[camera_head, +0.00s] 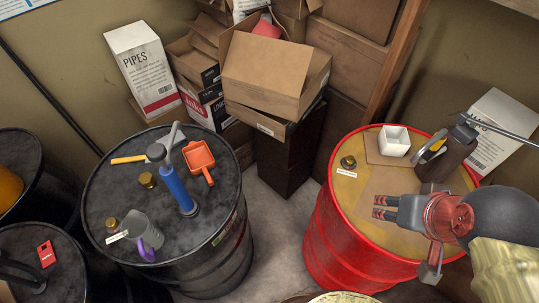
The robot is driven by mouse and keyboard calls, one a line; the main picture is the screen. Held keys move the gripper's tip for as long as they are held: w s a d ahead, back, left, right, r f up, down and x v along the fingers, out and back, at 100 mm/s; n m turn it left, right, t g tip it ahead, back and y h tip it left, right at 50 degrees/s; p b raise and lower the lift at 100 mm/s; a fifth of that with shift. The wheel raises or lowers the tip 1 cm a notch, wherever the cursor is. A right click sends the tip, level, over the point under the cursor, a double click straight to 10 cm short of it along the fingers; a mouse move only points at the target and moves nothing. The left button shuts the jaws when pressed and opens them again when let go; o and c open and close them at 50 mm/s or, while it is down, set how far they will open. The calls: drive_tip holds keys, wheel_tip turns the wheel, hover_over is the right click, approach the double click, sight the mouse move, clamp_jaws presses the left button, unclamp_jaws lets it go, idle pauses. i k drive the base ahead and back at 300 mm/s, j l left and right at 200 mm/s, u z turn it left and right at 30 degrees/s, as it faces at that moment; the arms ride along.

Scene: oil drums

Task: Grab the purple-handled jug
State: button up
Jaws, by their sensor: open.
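The purple-handled jug (143,234) is a grey jug on the near part of the black drum's top (104,187), at left. Its purple handle is toward the lower right, and the jug looks tilted or lying, which I cannot tell for sure. My gripper (378,207) is at the right, over the red drum (335,235), with its fingers pointing left. It is open and empty, well apart from the jug.
A blue pump (178,190) with a grey top stands right of the jug. An orange scoop (199,160), a yellow-handled tool (128,160) and brass caps (147,180) share that drum. A white box (394,142) and a brown jug (446,155) stand on the red drum. Floor shows between drums.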

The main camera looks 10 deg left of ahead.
sight(136, 227)
drive_tip(key=j+u, duration=0.15)
drive_tip(key=u, duration=2.2)
drive_tip(key=i+j+u, duration=0.1)
drive_tip(key=i, duration=0.35)
